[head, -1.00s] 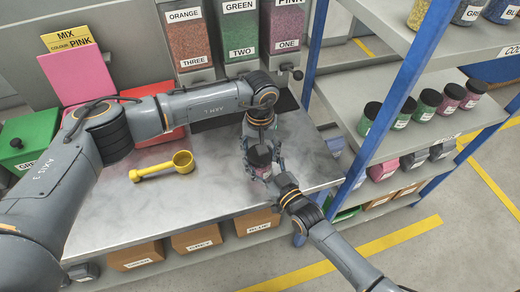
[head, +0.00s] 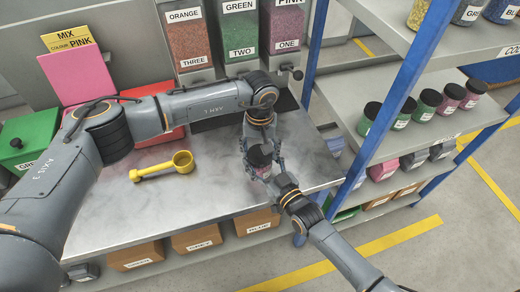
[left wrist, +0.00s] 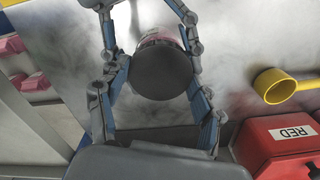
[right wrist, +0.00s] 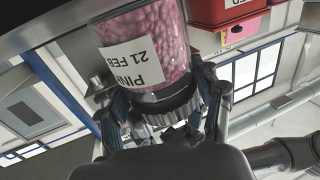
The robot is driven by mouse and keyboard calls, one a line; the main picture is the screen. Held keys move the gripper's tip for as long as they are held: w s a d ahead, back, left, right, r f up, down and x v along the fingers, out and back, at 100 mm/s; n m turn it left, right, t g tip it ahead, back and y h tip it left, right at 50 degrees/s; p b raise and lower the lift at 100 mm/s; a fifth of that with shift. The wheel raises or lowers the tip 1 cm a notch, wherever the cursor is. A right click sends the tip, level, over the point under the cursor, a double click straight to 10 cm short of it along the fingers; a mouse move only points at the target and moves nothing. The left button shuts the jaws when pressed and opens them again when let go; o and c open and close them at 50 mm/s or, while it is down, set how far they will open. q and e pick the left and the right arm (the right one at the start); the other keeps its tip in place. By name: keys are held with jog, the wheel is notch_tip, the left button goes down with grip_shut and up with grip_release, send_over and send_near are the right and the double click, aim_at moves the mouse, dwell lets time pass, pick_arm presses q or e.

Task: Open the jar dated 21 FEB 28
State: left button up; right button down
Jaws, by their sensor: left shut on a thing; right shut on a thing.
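A clear jar (head: 260,159) of pink beads with a dark lid is held upright between my grippers over the table's right part. In the right wrist view, its upside-down label (right wrist: 133,62) reads PINK, 21 FEB; the year cannot be read. The dark lid (left wrist: 163,72) fills the middle of the left wrist view and appears seated on the jar. My left gripper (head: 259,147) reaches in from behind and is shut on the jar. My right gripper (head: 268,174) reaches in from the front and is shut on it too. The exact finger contacts are partly hidden.
A yellow scoop (head: 165,168) lies on the metal table (head: 120,222). A blue-framed shelf (head: 405,141) with several jars borders the right.

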pick_arm(q)
jog(key=o, duration=1.3)
jog(key=shift+c, duration=0.2)
notch_tip(320, 180, up, 4)
jog(key=shift+r, duration=0.2)
jog(key=shift+c, duration=0.3)
notch_tip(320, 180, up, 3)
jog(key=m, duration=0.3)
jog(key=shift+r+m, duration=0.1)
jog(key=shift+m, duration=0.3)
notch_tip(320, 180, down, 8)
jog(key=shift+r, duration=0.15)
jog(key=shift+c, duration=0.4)
